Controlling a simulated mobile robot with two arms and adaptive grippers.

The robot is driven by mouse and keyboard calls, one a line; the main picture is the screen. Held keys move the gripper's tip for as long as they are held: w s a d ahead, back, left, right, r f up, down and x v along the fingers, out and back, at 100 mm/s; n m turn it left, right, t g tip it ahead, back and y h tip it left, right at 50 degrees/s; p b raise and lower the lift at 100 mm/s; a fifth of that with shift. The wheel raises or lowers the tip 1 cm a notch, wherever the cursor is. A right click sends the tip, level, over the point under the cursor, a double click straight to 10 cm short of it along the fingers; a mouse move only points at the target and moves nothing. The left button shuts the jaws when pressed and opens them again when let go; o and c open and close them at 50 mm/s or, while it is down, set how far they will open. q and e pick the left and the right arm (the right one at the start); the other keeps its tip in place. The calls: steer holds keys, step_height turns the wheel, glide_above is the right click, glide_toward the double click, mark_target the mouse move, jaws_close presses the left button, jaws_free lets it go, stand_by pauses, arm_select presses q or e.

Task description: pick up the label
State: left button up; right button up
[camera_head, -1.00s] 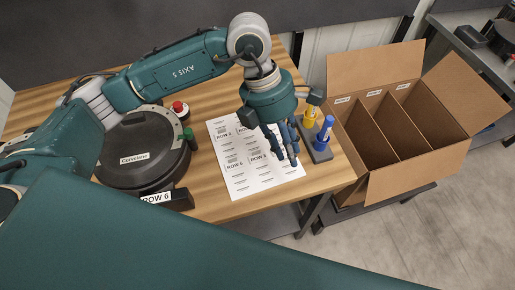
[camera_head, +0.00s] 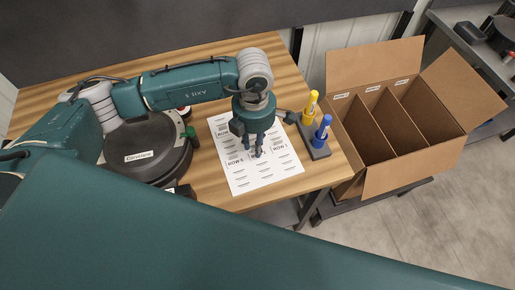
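A white sheet (camera_head: 284,164) lies flat on the wooden table, printed with several ROW labels. One label, ROW 1 (camera_head: 279,148), shows at the right of the row, and another, ROW 6 (camera_head: 235,162), at the left. A label (camera_head: 258,153) between them is partly hidden by my fingertips. My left gripper (camera_head: 253,152) points down over the middle of the sheet, its two fingers visibly apart. I cannot tell whether the tips touch the paper. My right gripper is not in view.
A round black seed meter (camera_head: 143,150) stands left of the sheet. An open cardboard box (camera_head: 383,187) with three compartments stands to the right, beyond the table edge.

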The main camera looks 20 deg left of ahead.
arm_select(q)
steer(key=shift+f, duration=0.75)
jaws_close()
